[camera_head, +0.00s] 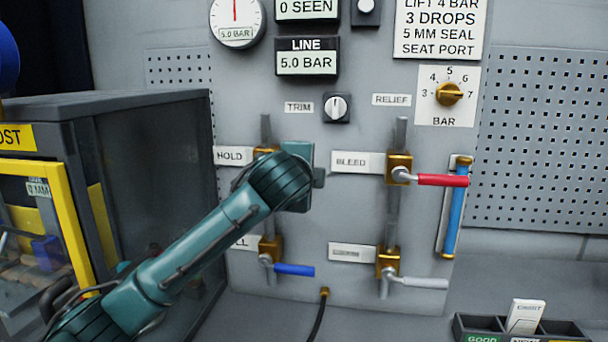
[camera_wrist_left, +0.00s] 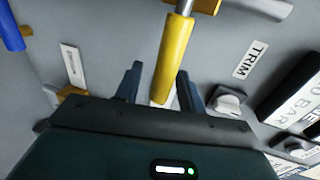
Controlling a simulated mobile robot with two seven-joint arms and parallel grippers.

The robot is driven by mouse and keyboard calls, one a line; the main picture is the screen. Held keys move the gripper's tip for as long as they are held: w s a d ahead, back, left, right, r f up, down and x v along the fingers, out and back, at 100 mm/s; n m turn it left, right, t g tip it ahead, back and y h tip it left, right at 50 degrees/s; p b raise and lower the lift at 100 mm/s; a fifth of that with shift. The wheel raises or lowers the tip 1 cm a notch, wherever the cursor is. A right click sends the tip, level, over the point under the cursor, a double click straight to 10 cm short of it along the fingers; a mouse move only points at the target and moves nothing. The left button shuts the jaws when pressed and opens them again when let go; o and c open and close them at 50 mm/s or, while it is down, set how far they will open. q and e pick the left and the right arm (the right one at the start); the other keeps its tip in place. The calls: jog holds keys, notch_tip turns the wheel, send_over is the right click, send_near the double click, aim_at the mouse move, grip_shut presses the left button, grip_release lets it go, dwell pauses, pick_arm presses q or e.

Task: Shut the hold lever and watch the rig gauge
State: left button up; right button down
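The HOLD label (camera_head: 230,156) marks a valve with a brass body (camera_head: 265,150), mostly hidden behind my left arm in the head view. In the left wrist view a yellow lever handle (camera_wrist_left: 174,60) runs between the fingers of my left gripper (camera_wrist_left: 158,84). The fingers are open, with a gap on both sides of the handle. In the head view my left gripper (camera_head: 317,177) is at the panel, right of the HOLD label. A round gauge (camera_head: 237,18) at the top has its red needle upright and reads 5.0 BAR; its name is not visible. My right gripper is not in view.
The BLEED valve has a red handle (camera_head: 442,180) pointing right. Below are a blue handle (camera_head: 294,270) and a grey handle (camera_head: 424,283). The TRIM knob (camera_head: 337,107) sits above my gripper. The LINE display (camera_head: 306,62) reads 5.0 BAR. A grey cabinet (camera_head: 150,150) stands left.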

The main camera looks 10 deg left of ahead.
pick_arm(q)
jog(key=b+v, duration=0.2)
jog(key=v, duration=1.1)
jog(key=shift+d, duration=0.1)
